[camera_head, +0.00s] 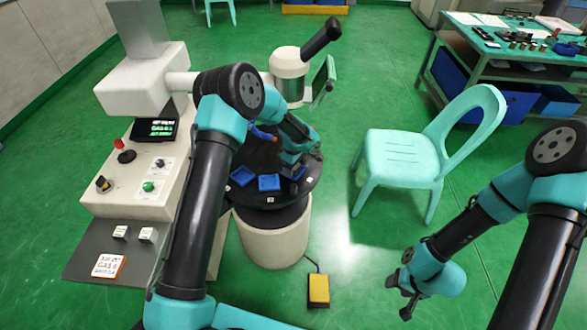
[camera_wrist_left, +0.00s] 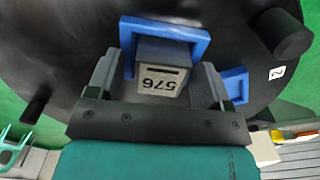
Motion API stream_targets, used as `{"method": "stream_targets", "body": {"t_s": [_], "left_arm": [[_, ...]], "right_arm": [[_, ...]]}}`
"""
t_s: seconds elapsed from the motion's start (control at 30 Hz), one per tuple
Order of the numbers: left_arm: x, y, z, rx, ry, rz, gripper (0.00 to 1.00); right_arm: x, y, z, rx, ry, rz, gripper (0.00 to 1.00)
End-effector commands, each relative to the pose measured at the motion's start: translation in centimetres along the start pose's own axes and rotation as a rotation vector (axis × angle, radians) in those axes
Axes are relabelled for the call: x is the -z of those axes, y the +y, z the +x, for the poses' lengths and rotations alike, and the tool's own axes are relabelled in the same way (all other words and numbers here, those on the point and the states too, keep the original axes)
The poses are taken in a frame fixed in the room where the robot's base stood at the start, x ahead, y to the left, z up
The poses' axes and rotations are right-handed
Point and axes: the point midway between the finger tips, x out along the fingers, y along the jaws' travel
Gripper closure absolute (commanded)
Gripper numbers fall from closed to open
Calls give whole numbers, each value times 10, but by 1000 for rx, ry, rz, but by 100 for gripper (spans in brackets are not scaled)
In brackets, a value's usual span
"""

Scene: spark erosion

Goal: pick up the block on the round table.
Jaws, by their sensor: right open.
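A pale grey block marked 576 (camera_wrist_left: 161,80) stands in a blue square tray (camera_wrist_left: 124,28) on the black round table (camera_wrist_left: 60,45). My left gripper (camera_wrist_left: 157,82) has one finger on each side of the block. A gap shows at the left finger; contact at the right finger is unclear. In the head view my left gripper (camera_head: 291,175) is low over the right part of the round table (camera_head: 258,205) and hides the block. My right gripper (camera_head: 406,288) is open and empty above the green floor at the lower right.
Two blue trays (camera_head: 268,183) (camera_head: 242,176) lie on the table left of my left gripper. A white machine (camera_head: 140,85) with a control panel stands at the left. A mint chair (camera_head: 400,155) and a yellow pedal (camera_head: 318,290) stand on the floor.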

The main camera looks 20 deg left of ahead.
Motion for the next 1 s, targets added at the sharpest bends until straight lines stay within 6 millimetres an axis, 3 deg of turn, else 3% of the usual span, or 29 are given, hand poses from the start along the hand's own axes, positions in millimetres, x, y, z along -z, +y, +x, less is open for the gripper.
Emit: {"method": "stream_targets", "body": {"t_s": [0.07,0.7,1.0], "left_arm": [[0,0,0,0,0,0,35],[0,0,-1,-2,1,0,95],[0,1,-3,-2,1,0,95]], "right_arm": [[0,0,0,0,0,0,49],[0,0,0,0,0,0,49],[0,0,0,0,0,0,49]]}}
